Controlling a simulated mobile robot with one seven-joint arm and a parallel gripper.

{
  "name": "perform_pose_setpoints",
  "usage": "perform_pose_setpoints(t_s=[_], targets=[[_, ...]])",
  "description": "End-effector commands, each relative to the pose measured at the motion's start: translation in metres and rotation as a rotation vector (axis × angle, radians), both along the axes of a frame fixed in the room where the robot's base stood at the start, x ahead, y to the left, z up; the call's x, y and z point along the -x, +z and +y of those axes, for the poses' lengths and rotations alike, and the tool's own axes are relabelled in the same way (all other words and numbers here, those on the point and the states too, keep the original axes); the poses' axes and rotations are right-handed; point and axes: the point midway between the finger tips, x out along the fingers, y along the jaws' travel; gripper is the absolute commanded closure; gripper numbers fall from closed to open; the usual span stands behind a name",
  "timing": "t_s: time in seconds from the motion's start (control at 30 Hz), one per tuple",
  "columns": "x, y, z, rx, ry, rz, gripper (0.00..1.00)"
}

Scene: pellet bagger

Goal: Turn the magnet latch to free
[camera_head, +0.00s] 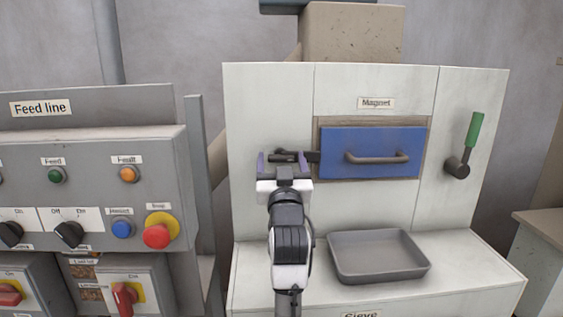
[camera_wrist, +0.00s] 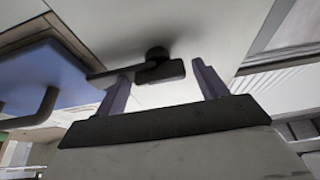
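The magnet latch (camera_head: 290,156) is a dark bar on a round pivot, left of the blue drawer (camera_head: 345,138) labelled "Magnet". It lies roughly level, and its right end reaches over the drawer's left edge. In the wrist view the latch (camera_wrist: 160,70) shows a dark block at the pivot and an arm running to the drawer. My gripper (camera_head: 284,162) is in front of the latch with its two purple fingers apart, one on each side of the block. In the wrist view the fingers of my gripper (camera_wrist: 160,85) are open, with a gap to the block. I cannot tell whether they touch it.
A grey tray (camera_head: 343,274) sits on the ledge below the drawer. A green-handled lever (camera_head: 474,131) is on the right of the cabinet. The "Feed line" control panel (camera_head: 90,150) with buttons and switches stands on the left.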

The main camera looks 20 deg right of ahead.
Motion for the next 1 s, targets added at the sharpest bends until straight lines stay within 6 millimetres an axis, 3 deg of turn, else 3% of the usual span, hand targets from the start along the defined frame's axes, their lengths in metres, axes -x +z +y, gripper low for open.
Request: perform_pose_setpoints(t_s=[0.03,0.3,0.67,1.0], targets=[[0.0001,0.0000,0.0000,0.000,0.000,0.000,0.35],[0.0003,-0.0001,0.0000,0.000,0.000,0.000,0.68],[-0.0002,0.0005,0.0015,-0.066,0.002,-0.018,0.68],[-0.0009,0.0007,0.0036,-0.316,0.004,-0.090,0.68]])
